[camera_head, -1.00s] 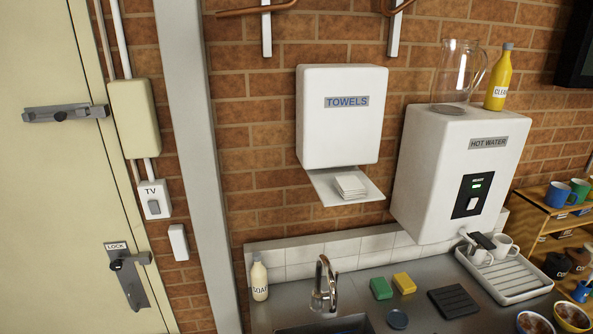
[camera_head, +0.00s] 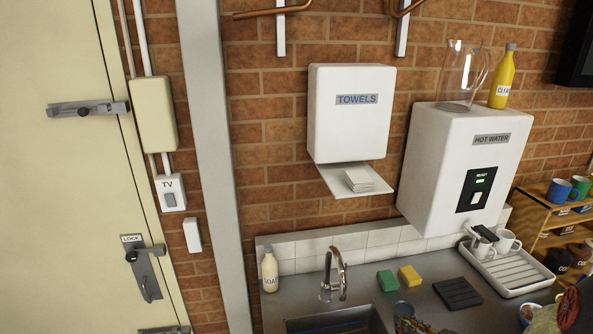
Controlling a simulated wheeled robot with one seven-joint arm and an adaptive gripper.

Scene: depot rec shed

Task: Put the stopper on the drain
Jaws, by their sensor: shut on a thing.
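The stopper (camera_head: 402,308), a small dark blue disc, is at the bottom edge of the view, on the steel counter (camera_head: 440,268) just right of the sink. My gripper (camera_head: 410,324) is only partly in view, cut off by the bottom edge. It overlaps the near side of the stopper and is shut on it; the contact itself is hard to make out. The sink basin (camera_head: 335,321) shows only its far part below the tap (camera_head: 334,277). The drain is out of view.
A green sponge (camera_head: 388,280) and a yellow sponge (camera_head: 410,275) lie behind the stopper. A black ridged mat (camera_head: 458,293) and a white drying rack (camera_head: 515,273) are to the right. A soap bottle (camera_head: 269,271) stands left of the tap.

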